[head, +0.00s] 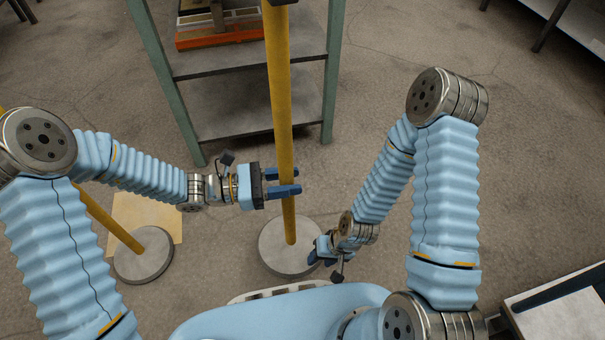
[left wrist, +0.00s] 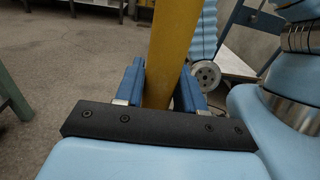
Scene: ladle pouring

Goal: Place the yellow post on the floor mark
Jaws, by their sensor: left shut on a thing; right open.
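A yellow post (head: 280,100) with a round grey base (head: 272,256) stands nearly upright in the middle of the head view. My left gripper (head: 294,180) is shut on its shaft, and the left wrist view shows the shaft (left wrist: 172,50) between the blue fingers. I cannot tell whether the base touches the floor. A tan square mark (head: 150,208) lies on the floor at left. A second yellow post (head: 112,228) has its grey base (head: 143,262) overlapping the mark's lower part; my left arm hides some of it. My right gripper (head: 317,257) is open, low beside the held post's base.
A green-framed shelf unit (head: 240,122) stands behind the held post, with an orange tray (head: 222,38) on top. A table (head: 560,310) is at the lower right. Bare floor lies between the two bases and at the right.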

